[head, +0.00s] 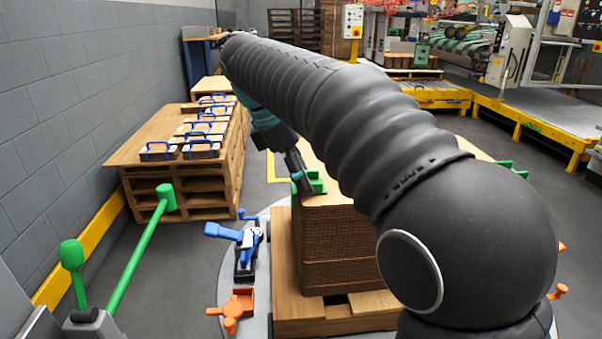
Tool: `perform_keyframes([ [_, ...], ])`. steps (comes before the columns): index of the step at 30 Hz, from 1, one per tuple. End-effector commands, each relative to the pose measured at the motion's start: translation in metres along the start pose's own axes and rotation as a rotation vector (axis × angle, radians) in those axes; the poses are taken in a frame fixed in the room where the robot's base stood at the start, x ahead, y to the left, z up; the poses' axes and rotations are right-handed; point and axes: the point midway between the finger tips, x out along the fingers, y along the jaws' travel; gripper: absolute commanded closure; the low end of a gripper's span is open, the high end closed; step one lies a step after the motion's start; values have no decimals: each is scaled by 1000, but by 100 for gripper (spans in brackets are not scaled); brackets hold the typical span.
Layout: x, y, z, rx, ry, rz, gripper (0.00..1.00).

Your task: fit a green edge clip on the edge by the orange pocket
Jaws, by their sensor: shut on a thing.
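A tall stack of brown blanks (338,243) stands on a wooden pallet (315,312) in the middle of the head view. An orange pocket (238,304) sits low on the left of the round grey platform (262,272). More green parts (512,168) show at the stack's far right. My arm hides much of the stack's top.
A blue clamp-like device (242,246) stands on the platform behind the orange pocket. Green levers (140,255) rise at the front left. Yellow-framed machinery (540,120) stands at the back right.

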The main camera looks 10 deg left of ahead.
Motion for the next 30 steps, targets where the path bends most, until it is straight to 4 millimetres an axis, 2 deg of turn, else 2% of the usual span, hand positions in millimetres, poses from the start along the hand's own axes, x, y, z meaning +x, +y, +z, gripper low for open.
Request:
perform_keyframes([
  [3,1,0,0,0,0,0,72],
  [4,1,0,0,0,0,0,35],
  [6,1,0,0,0,0,0,17],
  [7,1,0,0,0,0,0,13],
  [20,-5,1,-1,0,1,2,13],
  [30,-49,1,-1,0,1,3,13],
])
